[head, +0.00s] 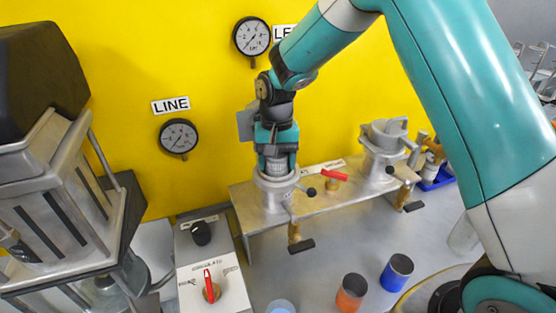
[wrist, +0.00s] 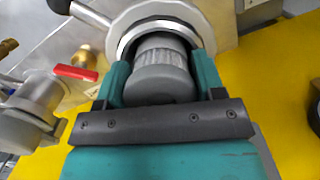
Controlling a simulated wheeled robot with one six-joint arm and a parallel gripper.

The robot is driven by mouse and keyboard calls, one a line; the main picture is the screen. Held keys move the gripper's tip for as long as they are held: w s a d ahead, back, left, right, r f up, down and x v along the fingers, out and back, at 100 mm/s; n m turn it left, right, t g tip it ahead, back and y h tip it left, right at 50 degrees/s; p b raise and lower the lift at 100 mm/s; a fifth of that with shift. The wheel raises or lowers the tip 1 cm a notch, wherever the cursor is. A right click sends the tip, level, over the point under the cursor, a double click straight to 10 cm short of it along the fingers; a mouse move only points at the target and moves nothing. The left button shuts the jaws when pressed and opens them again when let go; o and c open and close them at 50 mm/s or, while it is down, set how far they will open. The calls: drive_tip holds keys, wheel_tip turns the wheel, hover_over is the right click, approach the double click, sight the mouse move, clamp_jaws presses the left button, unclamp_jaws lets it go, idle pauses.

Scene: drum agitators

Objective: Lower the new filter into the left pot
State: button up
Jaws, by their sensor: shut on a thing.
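My gripper (head: 276,152) is shut on a grey pleated filter with a plain end cap. The filter (wrist: 162,72) shows between the two teal fingers in the wrist view, and its pleated part also shows in the head view (head: 277,166). The left pot (head: 276,194) is a metal cylinder with an open top on the raised bench. The filter is upright over the pot's mouth, its lower end hidden by the rim (wrist: 128,38). I cannot tell how deep it sits. The right pot (head: 386,148) stands on the same bench with a lid and handle on top.
The metal bench (head: 335,196) carries a red-handled valve (head: 333,176) between the pots. A control box with a red selector (head: 210,287) stands front left. An orange can (head: 351,292) and a blue can (head: 397,272) stand in front. A yellow panel (head: 110,60) with gauges rises behind.

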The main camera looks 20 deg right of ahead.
drive_tip(key=shift+s+f, duration=0.2)
drive_tip(key=shift+f, duration=0.3)
drive_tip(key=shift+s+f, duration=0.15)
drive_tip(key=shift+f, duration=0.3)
drive_tip(key=o, duration=1)
drive_tip(key=shift+a, duration=0.1)
drive_tip(key=shift+d, duration=0.25)
drive_tip(key=shift+w+r+b, duration=0.3)
drive_tip(key=shift+r, duration=0.15)
wheel_tip(320, 180, up, 18)
drive_tip(key=w+b, duration=0.1)
drive_tip(key=b, duration=0.1)
drive_tip(key=shift+w+r, duration=0.15)
drive_tip(key=shift+w, duration=0.2)
drive_tip(key=shift+a, duration=0.1)
